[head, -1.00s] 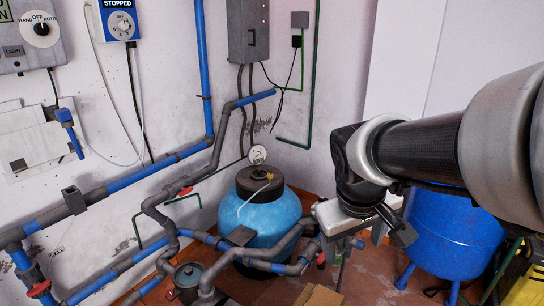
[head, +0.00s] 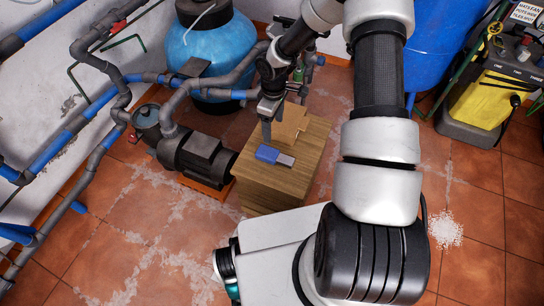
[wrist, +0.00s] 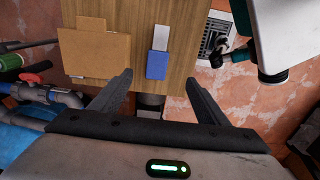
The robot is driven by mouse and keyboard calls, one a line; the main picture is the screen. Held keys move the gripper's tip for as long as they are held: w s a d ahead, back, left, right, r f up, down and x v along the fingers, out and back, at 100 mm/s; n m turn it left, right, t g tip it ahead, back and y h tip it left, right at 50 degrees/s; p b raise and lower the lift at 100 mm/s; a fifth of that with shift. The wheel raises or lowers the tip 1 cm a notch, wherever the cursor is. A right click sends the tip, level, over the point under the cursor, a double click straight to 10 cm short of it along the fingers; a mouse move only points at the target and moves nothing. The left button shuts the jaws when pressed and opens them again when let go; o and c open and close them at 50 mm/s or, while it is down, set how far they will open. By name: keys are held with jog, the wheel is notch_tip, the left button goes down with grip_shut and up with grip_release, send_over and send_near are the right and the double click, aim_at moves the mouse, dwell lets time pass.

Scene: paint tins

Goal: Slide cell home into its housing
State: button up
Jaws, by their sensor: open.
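A blue block (head: 267,154) lies flat on top of a wooden box. A flat pale grey piece (head: 285,160) extends from one end of it, in line with it. The frames do not show clearly which is the cell and which the housing, or how deep one sits in the other. In the wrist view the blue block (wrist: 157,66) is just beyond the gap between my fingertips, with the grey piece (wrist: 161,38) farther out. My gripper (wrist: 158,82) is open and empty; in the head view (head: 267,132) it points down beside the blue block.
A cardboard piece (head: 290,124) lies on the wooden box (head: 308,160) beside the block. A pump (head: 197,158) with pipes stands left of the box, a blue tank (head: 212,50) behind. A yellow-black machine (head: 487,95) stands at right. Tiled floor is open at lower left.

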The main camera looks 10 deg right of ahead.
jog(key=b, duration=0.3)
send_over(272, 154)
jog(key=f, duration=1.2)
jog(key=shift+s+d+f, duration=0.1)
jog(key=shift+s+f, duration=0.05)
jog(key=shift+s, duration=0.2)
jog(key=f, duration=0.3)
jog(key=f+b, duration=0.1)
jog(key=f, duration=0.1)
jog(key=shift+w+f, duration=0.1)
jog(key=shift+w, duration=0.25)
jog(key=c, duration=1.3)
notch_tip(272, 154, up, 10)
jog(key=shift+r+p, duration=0.1)
jog(key=shift+p, duration=1)
